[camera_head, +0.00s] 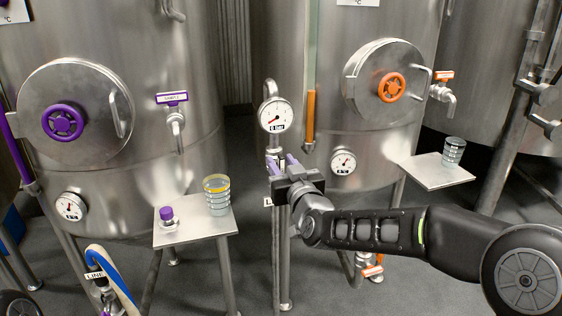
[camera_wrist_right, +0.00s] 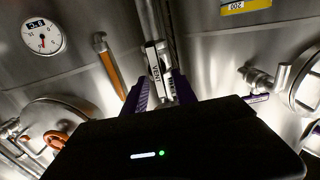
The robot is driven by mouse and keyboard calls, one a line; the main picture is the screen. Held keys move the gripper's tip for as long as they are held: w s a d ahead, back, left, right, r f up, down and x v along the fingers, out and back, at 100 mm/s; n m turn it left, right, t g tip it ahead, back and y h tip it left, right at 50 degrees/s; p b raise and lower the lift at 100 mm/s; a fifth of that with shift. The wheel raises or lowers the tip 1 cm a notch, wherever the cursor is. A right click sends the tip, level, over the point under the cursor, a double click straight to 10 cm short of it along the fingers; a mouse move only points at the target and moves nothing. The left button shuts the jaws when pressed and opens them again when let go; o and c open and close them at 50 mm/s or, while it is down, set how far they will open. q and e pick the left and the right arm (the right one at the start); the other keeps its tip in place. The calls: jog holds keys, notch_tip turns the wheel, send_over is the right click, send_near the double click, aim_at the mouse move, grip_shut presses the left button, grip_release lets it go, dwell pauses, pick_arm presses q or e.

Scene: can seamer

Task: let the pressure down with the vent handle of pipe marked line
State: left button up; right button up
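The upright pipe with a round gauge (camera_head: 276,116) stands between two tanks in the head view. The gauge carries a "0 Bar" tag, and its red needle points to the lower left. A white label on the pipe is mostly hidden; only its edge shows below my gripper. My right gripper (camera_head: 281,165) is at the pipe just below the gauge. In the right wrist view the vent handle (camera_wrist_right: 156,66), lettered "VENT", stands between the purple fingers (camera_wrist_right: 162,92). I cannot tell whether both fingers touch it. My left gripper is out of view.
A small shelf (camera_head: 190,234) at the lower left holds a glass (camera_head: 217,196) and a purple-capped item (camera_head: 167,216). Another shelf (camera_head: 436,178) with a glass (camera_head: 453,152) is at right. Tank taps (camera_head: 175,122) and (camera_head: 445,92) stick out. A hose (camera_head: 112,277) is lower left.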

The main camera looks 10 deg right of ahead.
jog(key=shift+w, duration=0.35)
jog(key=shift+c, duration=0.5)
grip_shut()
